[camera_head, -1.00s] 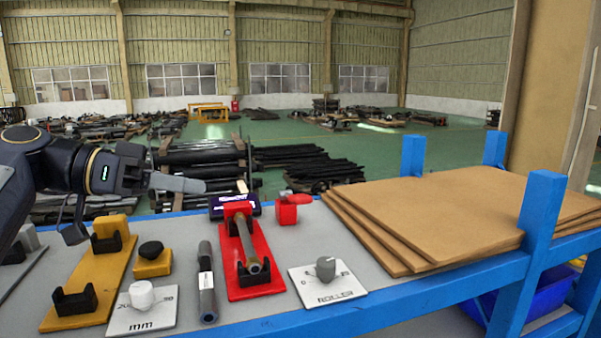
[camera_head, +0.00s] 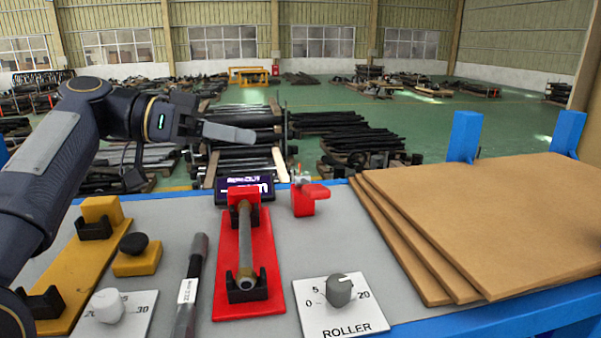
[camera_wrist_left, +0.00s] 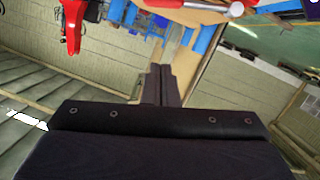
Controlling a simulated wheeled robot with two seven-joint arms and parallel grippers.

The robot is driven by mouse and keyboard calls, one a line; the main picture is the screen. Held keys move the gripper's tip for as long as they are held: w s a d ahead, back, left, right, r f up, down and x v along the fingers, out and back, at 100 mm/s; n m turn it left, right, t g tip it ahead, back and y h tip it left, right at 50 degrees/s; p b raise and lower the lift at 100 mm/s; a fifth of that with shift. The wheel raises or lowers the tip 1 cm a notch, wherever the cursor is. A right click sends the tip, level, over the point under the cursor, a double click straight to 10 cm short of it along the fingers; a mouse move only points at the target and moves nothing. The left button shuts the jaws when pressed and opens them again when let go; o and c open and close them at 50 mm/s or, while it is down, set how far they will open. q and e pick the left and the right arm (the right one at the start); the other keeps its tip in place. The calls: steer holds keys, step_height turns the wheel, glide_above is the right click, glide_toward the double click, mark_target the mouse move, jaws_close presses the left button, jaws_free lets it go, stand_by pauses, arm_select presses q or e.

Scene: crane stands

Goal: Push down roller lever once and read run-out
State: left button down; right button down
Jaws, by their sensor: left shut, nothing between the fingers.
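A red block with a red lever (camera_head: 308,198) stands at the back edge of the bench, right of the red fixture. I take it for the roller lever. A dark display (camera_head: 243,188) with lit characters stands behind the fixture; its reading is too small and partly hidden. The red fixture (camera_head: 226,265) carries a metal rod (camera_head: 245,240) in black cradles. My left gripper (camera_head: 246,136) is shut and empty, in the air above and left of the lever, apart from it. Its shut fingers (camera_wrist_left: 160,80) show in the left wrist view. My right gripper is not in view.
A ROLLER dial (camera_head: 339,290) sits on a white plate at the front. A yellow fixture (camera_head: 72,275), a yellow block with a black knob (camera_head: 136,256), a white dial (camera_head: 107,305) and a dark tube (camera_head: 190,285) lie left. Brown boards (camera_head: 490,215) fill the right.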

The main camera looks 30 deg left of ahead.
arm_select(q)
glide_above(310, 186)
steer(key=a, duration=0.2)
steer(key=f, duration=0.4)
steer(key=s+f, duration=0.1)
steer(key=f, duration=0.1)
steer(key=shift+d, duration=0.4)
